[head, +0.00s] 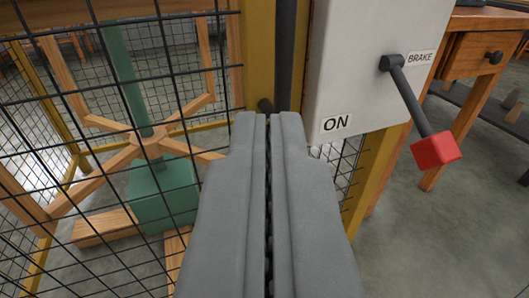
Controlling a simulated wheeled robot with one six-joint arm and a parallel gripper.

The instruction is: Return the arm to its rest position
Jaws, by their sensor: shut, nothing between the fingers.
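My gripper (267,122) reaches up from the bottom middle of the head view. Its two grey fingers lie side by side, shut, with nothing held between them. The fingertips end just left of and below a pale grey box (357,60) with "ON" and "BRAKE" labels. A dark lever (410,95) with a red block handle (436,150) sticks out from the box and slants down to the right. The gripper is apart from the lever. The rest of the arm is out of view.
A black wire mesh fence (60,130) with yellow posts (257,60) stands at the left. Behind it is a wooden spoked frame (150,145) on a green post and base (163,195). A wooden table with a drawer (470,55) stands at the right. Grey floor (440,250) shows at lower right.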

